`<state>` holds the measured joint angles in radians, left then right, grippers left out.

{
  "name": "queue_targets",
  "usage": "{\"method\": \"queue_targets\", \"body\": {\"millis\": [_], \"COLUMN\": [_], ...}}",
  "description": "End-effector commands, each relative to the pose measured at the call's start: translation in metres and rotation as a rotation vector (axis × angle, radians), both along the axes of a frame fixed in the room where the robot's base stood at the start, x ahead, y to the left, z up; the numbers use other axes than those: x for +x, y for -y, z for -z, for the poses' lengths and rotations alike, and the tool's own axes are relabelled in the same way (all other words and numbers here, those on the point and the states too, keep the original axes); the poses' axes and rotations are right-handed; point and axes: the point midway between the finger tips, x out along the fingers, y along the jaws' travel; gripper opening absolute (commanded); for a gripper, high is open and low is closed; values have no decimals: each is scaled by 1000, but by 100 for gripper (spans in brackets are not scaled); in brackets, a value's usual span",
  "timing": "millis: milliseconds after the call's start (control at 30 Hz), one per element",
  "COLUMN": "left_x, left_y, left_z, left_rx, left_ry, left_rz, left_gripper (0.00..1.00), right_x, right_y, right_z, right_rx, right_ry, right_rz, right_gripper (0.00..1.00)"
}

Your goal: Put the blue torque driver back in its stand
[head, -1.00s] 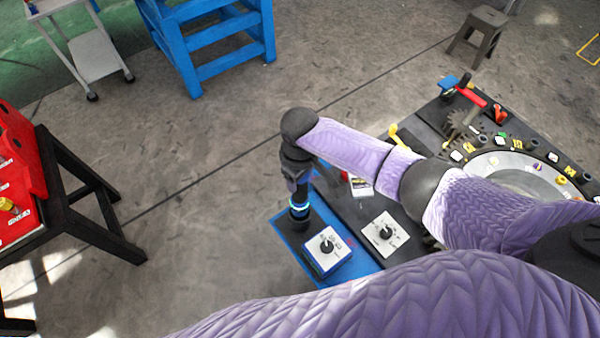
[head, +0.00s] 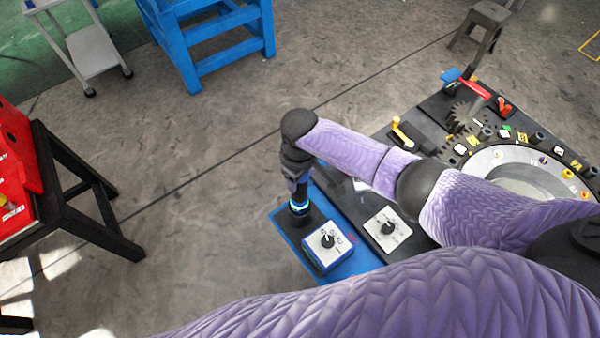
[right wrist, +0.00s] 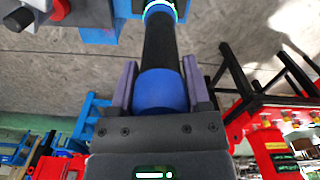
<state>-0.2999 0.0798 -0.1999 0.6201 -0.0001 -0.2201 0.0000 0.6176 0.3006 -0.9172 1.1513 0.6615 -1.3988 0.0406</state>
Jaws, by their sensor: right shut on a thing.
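The blue torque driver shows in the right wrist view (right wrist: 160,90), with a blue end, a black grip and a lit green-white ring. My right gripper (right wrist: 160,88) is shut on it, one finger on each side. In the head view my right gripper (head: 297,172) hangs over the blue mat, and the driver (head: 299,204) shows below it, roughly upright with a cyan ring. A dark base (head: 311,222) lies under the driver's lower end; I cannot tell whether they touch or whether it is the stand. My left gripper is not in view.
A round plate with several small parts (head: 525,178) lies farther right. Open floor is left of the mat.

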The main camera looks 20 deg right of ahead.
Motion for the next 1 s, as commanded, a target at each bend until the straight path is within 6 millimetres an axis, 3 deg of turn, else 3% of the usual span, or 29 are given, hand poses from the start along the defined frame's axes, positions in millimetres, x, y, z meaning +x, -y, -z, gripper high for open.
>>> {"method": "queue_targets", "body": {"millis": [300, 333, 500, 867, 1000], "left_x": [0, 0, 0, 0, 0], "left_y": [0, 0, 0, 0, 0], "left_z": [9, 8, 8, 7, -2], "left_rx": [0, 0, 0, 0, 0], "left_ry": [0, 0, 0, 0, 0], "left_rz": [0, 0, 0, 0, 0], "left_gripper": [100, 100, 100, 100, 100], "right_x": [0, 1, 0, 0, 0], "right_y": [0, 0, 0, 0, 0], "right_z": [12, 10, 10, 10, 1], "right_rx": [1, 1, 1, -1, -1], "right_ry": [1, 1, 1, -1, -1], "right_rz": [0, 0, 0, 0, 0], "right_gripper": [0, 67, 100, 100, 100]}}
